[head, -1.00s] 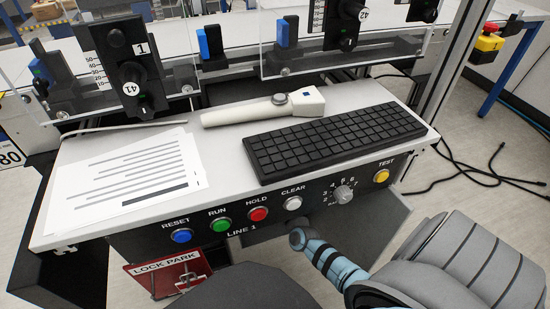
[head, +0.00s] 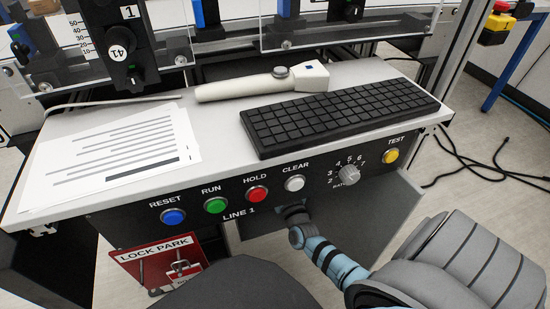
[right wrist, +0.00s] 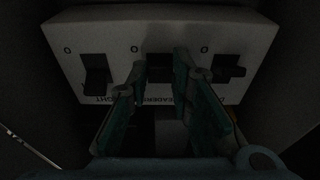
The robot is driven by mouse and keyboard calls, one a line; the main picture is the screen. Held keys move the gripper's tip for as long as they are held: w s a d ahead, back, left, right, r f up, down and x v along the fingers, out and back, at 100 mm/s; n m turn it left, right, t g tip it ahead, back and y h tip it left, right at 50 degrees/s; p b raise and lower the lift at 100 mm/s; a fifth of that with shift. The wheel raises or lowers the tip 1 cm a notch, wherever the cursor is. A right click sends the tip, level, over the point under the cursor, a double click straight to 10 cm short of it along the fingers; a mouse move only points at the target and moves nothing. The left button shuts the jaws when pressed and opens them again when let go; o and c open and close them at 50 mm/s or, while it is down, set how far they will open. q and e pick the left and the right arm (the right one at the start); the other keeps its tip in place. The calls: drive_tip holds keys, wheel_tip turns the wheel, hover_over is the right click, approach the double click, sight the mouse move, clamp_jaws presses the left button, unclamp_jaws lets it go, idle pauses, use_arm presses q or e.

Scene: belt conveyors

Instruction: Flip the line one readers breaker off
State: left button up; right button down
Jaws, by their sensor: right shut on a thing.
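The breaker panel (right wrist: 118,40) is a pale box with three black switches in a row, each with a 0 above it. The middle switch (right wrist: 160,74) has a partly covered label that reads like READERS. My right gripper (right wrist: 160,66) is shut on this middle switch, one teal finger on either side. The fingers hide part of the switch, so its up or down position is unclear. The left switch (right wrist: 95,78) and right switch (right wrist: 229,72) stand outside the fingers. In the head view my right wrist reaches under the console front, and its fingertips are hidden. My left gripper is out of view.
The console front (head: 235,228) marked LINE 1 carries coloured buttons and a dial just above my right wrist. A grey open door panel (head: 395,218) stands right of it. A red LOCK PARK board (head: 160,262) hangs at left. A keyboard (head: 335,115) lies on the desk.

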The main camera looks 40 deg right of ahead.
drive_tip(key=c, duration=1.4)
unclamp_jaws()
drive_tip(key=shift+c, duration=0.2)
drive_tip(key=v, duration=1.2)
